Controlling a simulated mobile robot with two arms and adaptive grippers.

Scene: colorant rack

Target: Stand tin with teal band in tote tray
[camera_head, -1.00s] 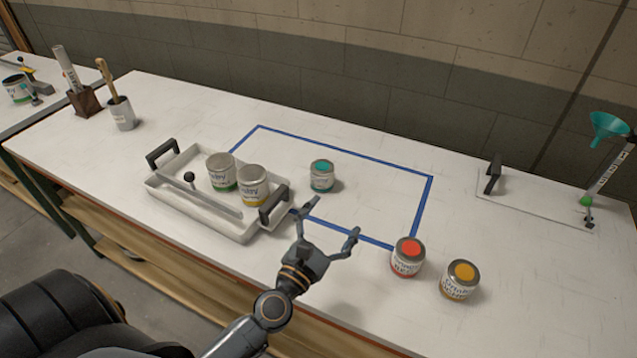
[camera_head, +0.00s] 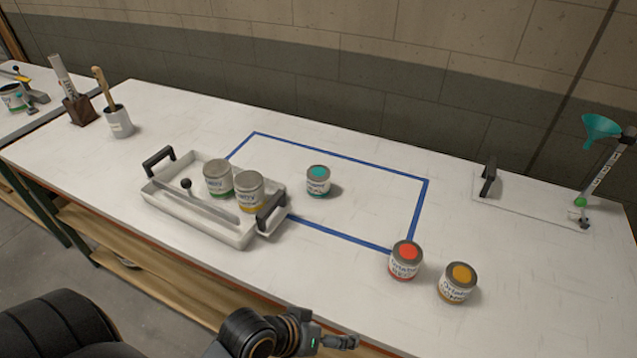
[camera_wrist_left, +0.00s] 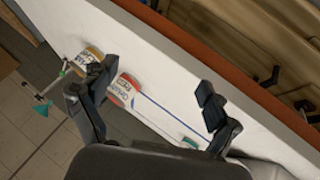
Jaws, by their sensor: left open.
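The tin with the teal band (camera_head: 318,182) stands upright on the white bench inside a blue tape rectangle, right of the tote tray. The tote tray (camera_head: 195,223) is white with two dark handles. It holds a green-banded tin (camera_head: 218,180) and a yellow-banded tin (camera_head: 249,192), both upright, and has a bar with a black knob. My left gripper (camera_head: 338,343) is low at the bench's front edge, apart from every tin. In the left wrist view its two fingers (camera_wrist_left: 150,108) are spread and empty. My right gripper is not in view.
A red-topped tin (camera_head: 406,260) and a yellow-topped tin (camera_head: 458,283) stand at the front right. A funnel stand (camera_head: 600,160) and a dark upright handle (camera_head: 489,178) are farther right. A brush pot (camera_head: 118,123) stands back left. The taped area (camera_head: 370,205) is mostly clear.

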